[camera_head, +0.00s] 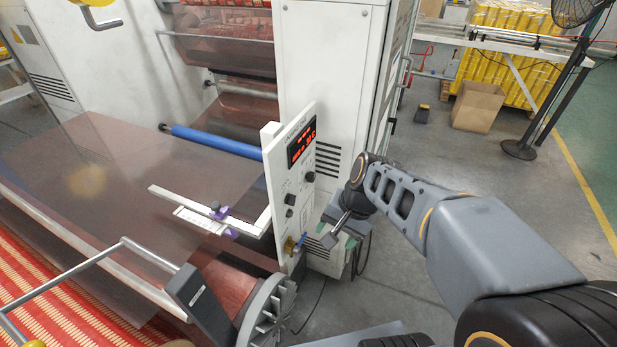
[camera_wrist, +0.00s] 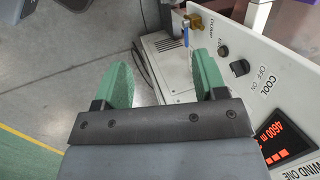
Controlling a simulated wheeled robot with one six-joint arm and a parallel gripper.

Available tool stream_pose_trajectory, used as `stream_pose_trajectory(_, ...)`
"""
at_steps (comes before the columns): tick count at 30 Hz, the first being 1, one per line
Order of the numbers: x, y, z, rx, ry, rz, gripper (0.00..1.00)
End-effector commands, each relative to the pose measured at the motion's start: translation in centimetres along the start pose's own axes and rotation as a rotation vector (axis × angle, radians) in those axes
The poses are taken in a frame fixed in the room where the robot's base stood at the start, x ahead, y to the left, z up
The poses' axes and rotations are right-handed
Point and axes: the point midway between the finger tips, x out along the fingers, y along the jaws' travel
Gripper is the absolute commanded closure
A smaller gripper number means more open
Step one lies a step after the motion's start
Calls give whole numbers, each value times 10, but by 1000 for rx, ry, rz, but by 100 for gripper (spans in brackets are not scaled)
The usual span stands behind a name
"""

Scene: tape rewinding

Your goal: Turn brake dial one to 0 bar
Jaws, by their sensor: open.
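A white upright control panel (camera_head: 273,180) carries a red digital display (camera_head: 303,143), dark knobs (camera_head: 290,198) and a brass fitting with a blue lever (camera_head: 302,241). The wrist view shows the panel on the right, with a black COOL knob (camera_wrist: 239,68) marked OFF and ON, and the blue lever (camera_wrist: 186,33). I cannot tell which control is brake dial one; no brake label is readable. My gripper (camera_wrist: 160,66) is open and empty, its green fingers apart. In the head view my gripper (camera_head: 336,232) is just right of the panel's lower edge, with no visible contact.
A white machine cabinet (camera_head: 330,70) stands behind the panel. A white bracket with purple clamps (camera_head: 220,215) reaches left from it over the brown web (camera_head: 110,180). A grey ribbed wheel (camera_head: 267,308) sits below.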

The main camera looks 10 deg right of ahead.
Motion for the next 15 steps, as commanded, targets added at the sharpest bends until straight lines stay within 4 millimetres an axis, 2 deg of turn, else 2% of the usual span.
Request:
stream_pose_trajectory(1,13,-4,-13,190,-92,-47,35)
stream_pose_trajectory(3,23,-13,-32,473,-230,-128,35)
stream_pose_trajectory(5,31,-20,-52,709,-354,-196,35)
stream_pose_trajectory(9,46,-27,-108,1192,-651,-346,35)
stream_pose_trajectory(15,61,-12,-186,1663,-1046,-526,35)
